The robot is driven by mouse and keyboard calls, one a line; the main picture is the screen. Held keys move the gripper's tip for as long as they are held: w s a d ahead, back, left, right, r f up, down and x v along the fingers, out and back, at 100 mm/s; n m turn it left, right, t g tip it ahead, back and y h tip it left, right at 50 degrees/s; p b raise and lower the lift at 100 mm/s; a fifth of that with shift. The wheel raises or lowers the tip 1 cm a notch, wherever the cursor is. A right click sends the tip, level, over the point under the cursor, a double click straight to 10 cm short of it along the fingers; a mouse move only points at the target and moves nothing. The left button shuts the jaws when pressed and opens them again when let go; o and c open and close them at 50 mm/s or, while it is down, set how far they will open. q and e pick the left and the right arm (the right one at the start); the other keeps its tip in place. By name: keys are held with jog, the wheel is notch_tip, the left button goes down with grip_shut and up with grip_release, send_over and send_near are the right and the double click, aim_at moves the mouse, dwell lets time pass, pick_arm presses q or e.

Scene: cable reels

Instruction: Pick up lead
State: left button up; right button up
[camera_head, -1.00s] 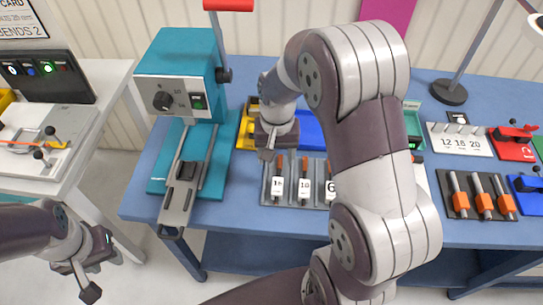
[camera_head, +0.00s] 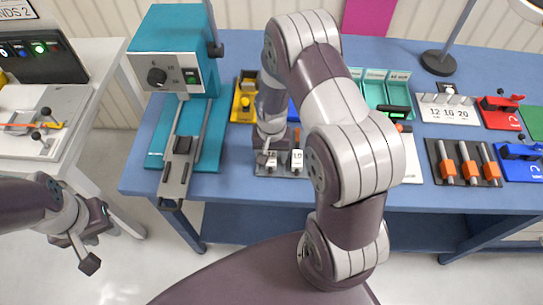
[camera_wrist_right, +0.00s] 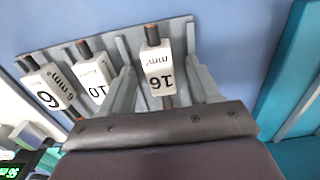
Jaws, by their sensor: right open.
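The leads stand in a grey rack (camera_head: 263,170) on the blue bench, each with a white tag. In the right wrist view the tags read 16, 10 and 6 mm². My right gripper (camera_wrist_right: 164,92) is open, its fingers on either side of the 16 lead (camera_wrist_right: 157,68), with nothing clearly gripped. The 10 lead (camera_wrist_right: 95,80) and the 6 lead (camera_wrist_right: 48,88) stand to its left.
A teal machine (camera_head: 170,50) with a long slide stands left of the rack. Orange-handled tools (camera_head: 468,168) and a red clamp device (camera_head: 503,108) are at the right. A white side table (camera_head: 85,120) stands far left.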

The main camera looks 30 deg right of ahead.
jog(key=shift+w, duration=0.1)
jog(key=shift+c, duration=0.3)
jog(key=c, duration=0.5)
grip_shut()
jog(key=shift+r, duration=0.15)
